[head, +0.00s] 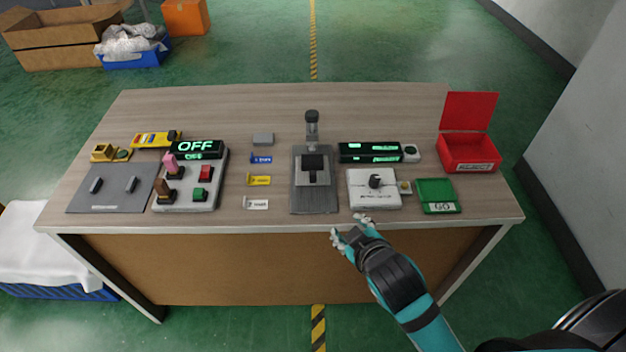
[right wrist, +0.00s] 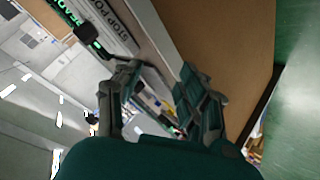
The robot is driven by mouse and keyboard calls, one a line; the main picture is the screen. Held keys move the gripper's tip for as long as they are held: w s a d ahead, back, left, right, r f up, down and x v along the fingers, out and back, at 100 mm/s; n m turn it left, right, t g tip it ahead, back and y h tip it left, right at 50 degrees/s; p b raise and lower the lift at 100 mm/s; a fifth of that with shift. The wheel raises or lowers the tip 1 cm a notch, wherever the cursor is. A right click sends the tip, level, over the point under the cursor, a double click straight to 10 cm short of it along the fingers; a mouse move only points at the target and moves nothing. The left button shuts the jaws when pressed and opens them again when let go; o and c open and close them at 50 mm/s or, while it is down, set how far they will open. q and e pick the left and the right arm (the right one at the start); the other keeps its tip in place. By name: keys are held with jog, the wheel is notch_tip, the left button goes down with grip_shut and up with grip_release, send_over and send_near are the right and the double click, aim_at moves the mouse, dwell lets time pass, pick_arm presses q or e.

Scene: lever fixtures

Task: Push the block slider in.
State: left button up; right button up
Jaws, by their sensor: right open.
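The fixture that looks most like the block slider (head: 314,200) stands mid-table, a dark grey base plate with a black block (head: 313,162) on it. A grey upright part with a dark round top (head: 312,117) stands behind the block. My right gripper (head: 349,227) is at the table's front edge, nearer to me and right of the slider. It is open, empty and apart from the slider. Its spread fingers (right wrist: 160,78) also show in the right wrist view, where I cannot make out the slider. My left gripper is not in view.
A white box with a black knob (head: 374,190) stands just beyond my right gripper. A green tray (head: 438,188) and an open red box (head: 468,151) are at the right. A switch panel with an OFF display (head: 195,148) stands left. Small labels lie left of the slider.

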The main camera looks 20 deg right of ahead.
jog(key=w+a+r+n+t+y, duration=0.2)
jog(key=w+a+r+n+t, duration=0.15)
jog(key=r, duration=0.45)
jog(key=w+a+r+n+t+y, duration=0.25)
jog(key=r+n, duration=0.25)
jog(key=r, duration=0.3)
jog(key=w+a+r+n+t+y, duration=0.1)
jog(key=w+a+r+n+t, duration=0.25)
jog(key=r, duration=0.45)
jog(key=s+a+r+n+g+y, duration=0.4)
jog(key=a+r+n+y, duration=0.5)
jog(key=n+y, duration=0.65)
jog(key=s+a+f+n+g+y, duration=0.1)
jog(key=s+a+n+g, duration=0.25)
jog(key=n+g, duration=0.5)
jog(key=s+a+n+g+y, duration=0.1)
jog(key=s+a+n+g, duration=0.3)
jog(key=n, duration=0.7)
jog(key=n+h, duration=1.6)
jog(key=h, duration=0.8)
send_near(313, 173)
jog(key=shift+y, duration=0.3)
jog(key=x, duration=0.6)
jog(key=p+x, duration=0.1)
jog(key=x, duration=0.2)
jog(key=shift+d, duration=0.3)
